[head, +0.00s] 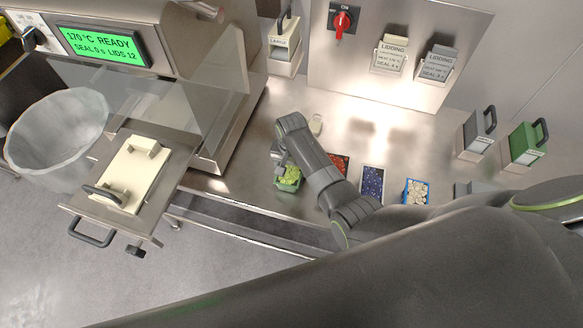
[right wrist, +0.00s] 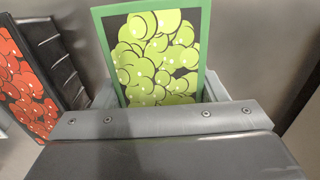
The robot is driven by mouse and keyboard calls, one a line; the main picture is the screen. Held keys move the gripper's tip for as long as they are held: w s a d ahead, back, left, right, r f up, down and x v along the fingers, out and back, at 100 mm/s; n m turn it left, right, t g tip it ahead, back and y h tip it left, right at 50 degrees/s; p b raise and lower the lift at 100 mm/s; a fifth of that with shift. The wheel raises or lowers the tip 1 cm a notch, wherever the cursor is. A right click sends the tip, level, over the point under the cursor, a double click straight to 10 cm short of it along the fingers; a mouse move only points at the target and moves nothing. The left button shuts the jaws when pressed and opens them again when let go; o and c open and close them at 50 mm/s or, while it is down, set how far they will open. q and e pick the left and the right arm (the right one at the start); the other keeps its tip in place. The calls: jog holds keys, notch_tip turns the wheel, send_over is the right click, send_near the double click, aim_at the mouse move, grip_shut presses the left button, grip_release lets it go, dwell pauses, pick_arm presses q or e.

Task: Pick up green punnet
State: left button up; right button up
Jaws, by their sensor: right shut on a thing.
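The green punnet (head: 289,177), a small green-rimmed tray with pale green round fruit, is at the front edge of the steel bench in the head view. In the right wrist view the punnet (right wrist: 157,55) fills the upper middle, its green rim standing beyond the gripper. My right gripper (head: 283,163) is at the punnet and shut on it. In the right wrist view the gripper (right wrist: 155,108) hides the punnet's near end. I cannot tell whether the punnet is off the bench. My left gripper is not in view.
A red punnet (head: 339,164), a dark blue punnet (head: 372,182) and a blue-rimmed punnet (head: 417,191) stand to the right, partly behind my arm. A sealing machine (head: 100,45) with a pulled-out cream tray (head: 131,177) is left. A clear bin (head: 55,140) stands beside it.

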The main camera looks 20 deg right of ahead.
jog(key=shift+r, duration=0.1)
notch_tip(320, 180, up, 10)
jog(key=shift+f, duration=0.1)
dwell(0.5)
jog(key=o, duration=0.6)
jog(key=c, duration=0.8)
jog(key=shift+c, duration=0.2)
jog(key=shift+f+b, duration=0.1)
jog(key=shift+b, duration=0.2)
